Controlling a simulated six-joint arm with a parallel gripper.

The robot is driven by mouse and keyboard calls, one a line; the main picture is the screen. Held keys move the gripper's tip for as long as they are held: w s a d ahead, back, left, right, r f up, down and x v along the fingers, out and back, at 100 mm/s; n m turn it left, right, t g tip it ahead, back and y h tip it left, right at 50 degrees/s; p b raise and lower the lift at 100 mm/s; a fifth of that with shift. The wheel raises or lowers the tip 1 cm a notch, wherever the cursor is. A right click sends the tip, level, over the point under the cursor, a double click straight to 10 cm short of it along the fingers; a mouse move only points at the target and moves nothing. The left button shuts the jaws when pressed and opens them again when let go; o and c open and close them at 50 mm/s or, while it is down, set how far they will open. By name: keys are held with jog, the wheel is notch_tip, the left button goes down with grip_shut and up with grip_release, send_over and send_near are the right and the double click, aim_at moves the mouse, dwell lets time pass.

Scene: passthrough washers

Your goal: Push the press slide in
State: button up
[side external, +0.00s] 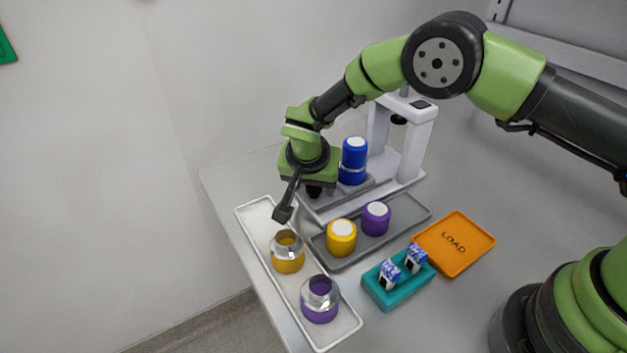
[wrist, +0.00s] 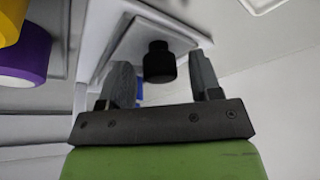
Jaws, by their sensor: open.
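The white press (side external: 425,130) stands at the back of the table. Its slide (side external: 358,188) sticks out toward the left front, with a blue capped jar (side external: 354,162) upright on it, clear of the press frame. A black knob (side external: 315,191) is at the slide's outer end. My gripper (wrist: 162,80) is at that end, with its fingers apart and empty. In the wrist view the black knob (wrist: 159,63) shows between the two fingers; I cannot tell whether they touch it.
A grey tray (side external: 410,222) holds yellow and purple capped jars. A white tray (side external: 335,333) at the front left holds a yellow and a purple jar with metallic tops. A teal holder (side external: 395,298) with packets and an orange LOAD tray (side external: 470,255) lie to the right.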

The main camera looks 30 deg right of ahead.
aim_at(364, 144)
grip_shut()
jog(key=d, duration=1.1)
jog(key=shift+d, duration=0.3)
grip_release()
jog(key=shift+a, duration=0.1)
jog(key=shift+r, duration=0.2)
jog(key=v, duration=0.9)
jog(key=shift+s+a+r, duration=0.1)
jog(key=shift+r, duration=0.15)
